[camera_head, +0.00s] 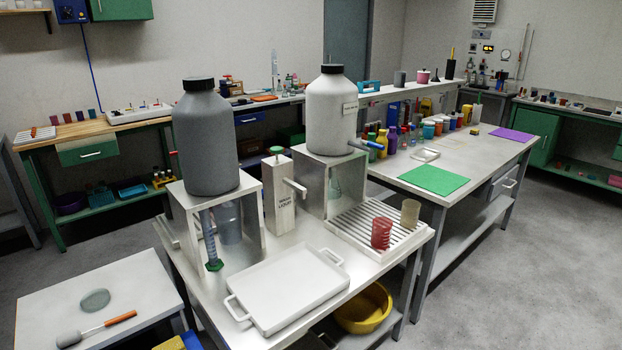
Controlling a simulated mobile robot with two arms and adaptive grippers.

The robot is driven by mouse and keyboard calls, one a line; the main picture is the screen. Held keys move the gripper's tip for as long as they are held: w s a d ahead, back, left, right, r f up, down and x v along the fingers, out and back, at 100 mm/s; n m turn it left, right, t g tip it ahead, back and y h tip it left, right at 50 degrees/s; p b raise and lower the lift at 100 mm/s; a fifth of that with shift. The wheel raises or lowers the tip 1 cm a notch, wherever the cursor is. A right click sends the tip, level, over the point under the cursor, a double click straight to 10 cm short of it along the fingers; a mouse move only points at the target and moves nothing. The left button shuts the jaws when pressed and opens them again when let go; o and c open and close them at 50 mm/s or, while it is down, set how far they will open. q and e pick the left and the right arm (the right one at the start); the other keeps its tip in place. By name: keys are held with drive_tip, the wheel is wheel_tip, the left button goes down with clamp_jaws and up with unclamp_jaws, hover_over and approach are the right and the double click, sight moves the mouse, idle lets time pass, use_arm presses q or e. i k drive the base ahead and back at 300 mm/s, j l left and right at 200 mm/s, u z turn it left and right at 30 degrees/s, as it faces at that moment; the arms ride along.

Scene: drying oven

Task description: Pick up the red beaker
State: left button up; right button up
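The red beaker (381,233) stands on the white slatted drying rack (350,222) at the right end of the near table. It looks translucent. A beige beaker (410,213) stands just behind it and to its right, also on the rack. The two look close together, with a small gap. Neither of my grippers shows in the head view.
A white tray (262,322) with handles lies left of the rack. A yellow basin (364,309) is below. Floor right of the table is clear.

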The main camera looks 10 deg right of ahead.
sight(381, 233)
drive_tip(key=i+l+z, duration=0.15)
drive_tip(key=i+l, duration=0.15)
drive_tip(key=i, duration=0.15)
drive_tip(key=i+l+z, duration=0.15)
drive_tip(key=i, duration=0.3)
drive_tip(key=i+l+z, duration=0.15)
drive_tip(key=i+l, duration=0.15)
drive_tip(key=i, duration=0.15)
